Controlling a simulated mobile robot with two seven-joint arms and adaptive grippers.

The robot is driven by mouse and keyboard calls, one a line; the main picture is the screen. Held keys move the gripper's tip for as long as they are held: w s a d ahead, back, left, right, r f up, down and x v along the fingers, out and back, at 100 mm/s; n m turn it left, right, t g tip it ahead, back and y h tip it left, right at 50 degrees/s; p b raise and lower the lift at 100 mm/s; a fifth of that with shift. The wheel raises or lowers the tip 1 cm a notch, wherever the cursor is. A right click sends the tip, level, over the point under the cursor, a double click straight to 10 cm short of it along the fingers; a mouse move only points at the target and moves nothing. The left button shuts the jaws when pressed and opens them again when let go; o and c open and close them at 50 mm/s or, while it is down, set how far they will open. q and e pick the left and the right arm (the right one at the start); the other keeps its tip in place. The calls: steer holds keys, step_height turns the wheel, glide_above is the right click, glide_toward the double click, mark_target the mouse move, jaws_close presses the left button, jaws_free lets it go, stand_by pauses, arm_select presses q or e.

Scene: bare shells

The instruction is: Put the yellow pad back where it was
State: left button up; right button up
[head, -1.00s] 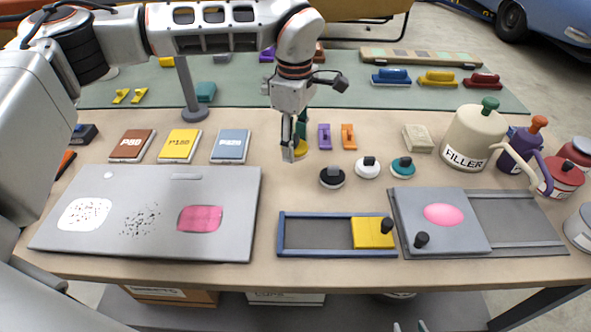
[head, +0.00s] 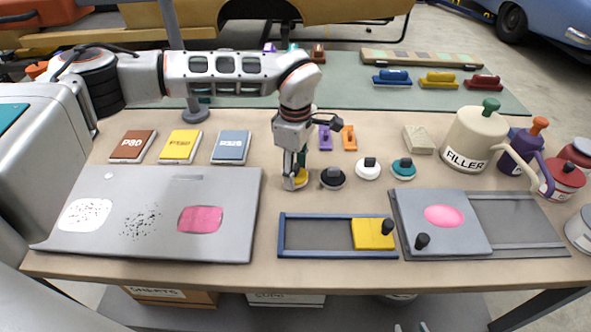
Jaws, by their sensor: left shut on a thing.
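My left gripper (head: 294,174) is shut on the yellow pad (head: 301,181), at the middle of the table just left of the black round pad (head: 333,178). The fingers hide much of the yellow pad; I cannot tell whether it touches the table. Two small tips of my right gripper (head: 410,327) show apart at the bottom edge, apparently empty; the rest is out of view.
A grey panel (head: 110,180) lies left of the gripper. A blue frame (head: 315,216) with a yellow slider (head: 373,233) lies in front. The purple clip (head: 325,138) and orange clip (head: 349,138) lie behind. A filler jug (head: 470,140) stands right. Bare table surrounds the yellow pad's left side.

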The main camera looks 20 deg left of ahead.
mark_target(296, 166)
arm_select(q)
steer(key=shift+f, duration=0.15)
steer(key=o, duration=1.3)
steer(key=shift+c, duration=0.2)
step_height(296, 166, up, 12)
